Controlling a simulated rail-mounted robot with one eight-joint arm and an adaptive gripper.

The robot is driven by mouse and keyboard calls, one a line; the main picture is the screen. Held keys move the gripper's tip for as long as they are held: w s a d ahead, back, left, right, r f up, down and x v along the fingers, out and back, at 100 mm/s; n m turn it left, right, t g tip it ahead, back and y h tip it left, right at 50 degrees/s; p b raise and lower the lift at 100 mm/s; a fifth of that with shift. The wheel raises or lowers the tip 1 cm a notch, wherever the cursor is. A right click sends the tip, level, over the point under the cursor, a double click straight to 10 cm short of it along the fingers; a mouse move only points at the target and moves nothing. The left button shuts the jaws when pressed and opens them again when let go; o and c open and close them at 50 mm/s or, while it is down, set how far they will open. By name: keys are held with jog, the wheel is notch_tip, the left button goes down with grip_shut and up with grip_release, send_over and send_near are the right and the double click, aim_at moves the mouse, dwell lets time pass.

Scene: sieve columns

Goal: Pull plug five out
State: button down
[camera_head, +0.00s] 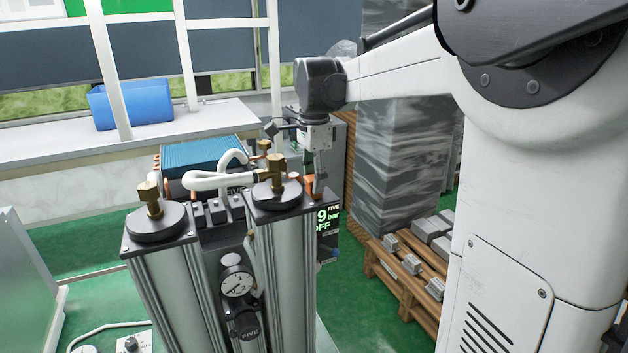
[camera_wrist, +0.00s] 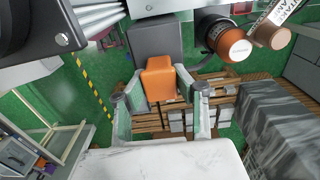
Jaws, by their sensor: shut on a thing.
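In the head view only a small orange part of the plug (camera_head: 309,184) shows beside the fingers. Its lower end and any socket under it are hidden, so I cannot tell whether it is seated or clear.
Two metal columns with black caps and brass fittings (camera_head: 277,168) stand left of my gripper, joined by a white hose (camera_head: 215,181). A gauge (camera_head: 237,283) sits between them. A wrapped pallet stack (camera_head: 395,165) stands behind right. An orange-topped cylinder (camera_wrist: 233,46) is near the fingers.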

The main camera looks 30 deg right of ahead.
jog(key=shift+r+p, duration=0.75)
jog(key=shift+r, duration=0.7)
dwell(0.3)
jog(key=c, duration=1.3)
grip_release()
notch_tip(320, 180, up, 12)
